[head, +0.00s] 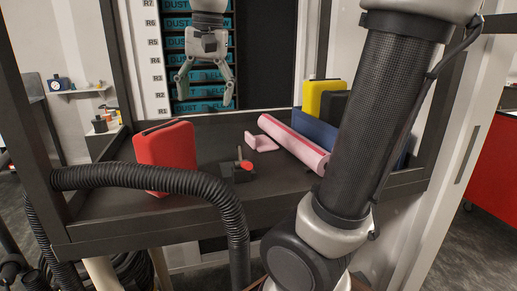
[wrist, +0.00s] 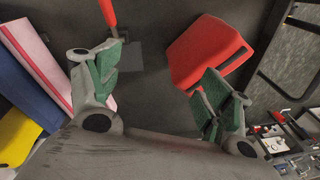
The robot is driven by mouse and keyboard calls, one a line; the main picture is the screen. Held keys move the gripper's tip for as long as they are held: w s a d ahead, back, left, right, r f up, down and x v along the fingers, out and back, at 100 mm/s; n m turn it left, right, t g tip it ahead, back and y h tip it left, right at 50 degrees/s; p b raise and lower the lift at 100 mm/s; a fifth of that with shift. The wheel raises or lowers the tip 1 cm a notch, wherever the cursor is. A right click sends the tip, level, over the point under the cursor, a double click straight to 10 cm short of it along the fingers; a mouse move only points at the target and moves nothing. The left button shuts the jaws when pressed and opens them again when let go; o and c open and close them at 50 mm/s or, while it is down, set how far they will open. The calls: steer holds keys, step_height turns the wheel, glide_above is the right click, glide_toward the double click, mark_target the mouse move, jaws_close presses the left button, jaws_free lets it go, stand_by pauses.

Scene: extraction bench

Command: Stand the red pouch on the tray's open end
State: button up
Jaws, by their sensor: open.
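The red pouch (head: 165,160) stands upright on the left part of a dark tray-like bench top (head: 130,232). It has a dark slot along its top edge. In the wrist view the red pouch (wrist: 205,48) is at the upper right, partly behind one finger. My gripper (head: 204,97) hangs open and empty, above and behind the bench top, to the right of the pouch. Its green-padded fingers (wrist: 160,78) are spread wide in the wrist view, with nothing between them. A black hose hides the pouch's lower front.
A pink roll (head: 293,143), a blue piece (head: 314,128), a yellow piece (head: 321,96) and a black piece (head: 332,107) crowd the right. A labelled rack (head: 180,42) stands behind. Some floor shows between pouch and block.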

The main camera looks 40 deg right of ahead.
steer(key=s+d+f+n+t, duration=0.1)
steer(key=s+d+f+n, duration=0.2)
steer(key=s+f, duration=0.3)
steer(key=s+d+f+n+t, duration=0.1)
steer(key=s+d+f+n, duration=0.2)
steer(key=s+f+n, duration=0.2)
steer(key=shift+s+d+f+t, duration=0.3)
steer(key=shift+s+f, duration=0.45)
steer(key=shift+s, duration=0.45)
